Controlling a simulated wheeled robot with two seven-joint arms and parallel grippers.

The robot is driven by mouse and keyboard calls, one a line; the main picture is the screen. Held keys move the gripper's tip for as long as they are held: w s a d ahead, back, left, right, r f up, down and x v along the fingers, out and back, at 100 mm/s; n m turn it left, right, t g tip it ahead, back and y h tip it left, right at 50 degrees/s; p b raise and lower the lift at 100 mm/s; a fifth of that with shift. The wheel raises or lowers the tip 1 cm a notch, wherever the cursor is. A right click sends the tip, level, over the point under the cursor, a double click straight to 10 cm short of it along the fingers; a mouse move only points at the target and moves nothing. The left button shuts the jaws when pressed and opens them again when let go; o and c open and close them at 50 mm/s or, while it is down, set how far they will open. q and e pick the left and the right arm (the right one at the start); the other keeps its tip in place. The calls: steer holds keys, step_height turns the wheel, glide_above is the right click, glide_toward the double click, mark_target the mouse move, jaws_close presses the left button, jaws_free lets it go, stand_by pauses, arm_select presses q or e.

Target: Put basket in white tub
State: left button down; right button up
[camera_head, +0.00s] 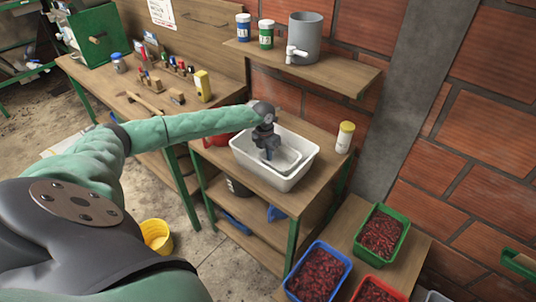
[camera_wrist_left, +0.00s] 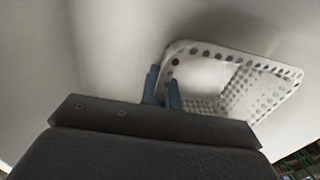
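The white tub (camera_head: 240,153) stands on the wooden shelf unit in the middle of the head view. The white perforated basket (camera_head: 287,160) is inside the tub's outline, in its right part. In the left wrist view the basket (camera_wrist_left: 235,82) shows its holes and looks tilted against the pale tub wall (camera_wrist_left: 90,50). My left gripper (camera_head: 268,153) points down into the tub. Its blue fingers (camera_wrist_left: 162,86) are close together with the basket's near rim between them, one finger on each side. Whether the basket touches the tub floor is hard to tell. My right gripper is out of view.
A white bottle with a yellow lid (camera_head: 345,137) stands right of the tub. A wall shelf (camera_head: 325,72) with a grey dispenser (camera_head: 304,38) hangs behind it. Blue (camera_head: 318,275), green (camera_head: 381,234) and red crates of red fruit stand at lower right. A yellow bucket (camera_head: 157,236) is on the floor.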

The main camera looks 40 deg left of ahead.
arm_select(q)
steer(key=c, duration=1.7)
jaws_free()
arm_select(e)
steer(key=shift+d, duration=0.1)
arm_select(q)
steer(key=shift+r, duration=0.1)
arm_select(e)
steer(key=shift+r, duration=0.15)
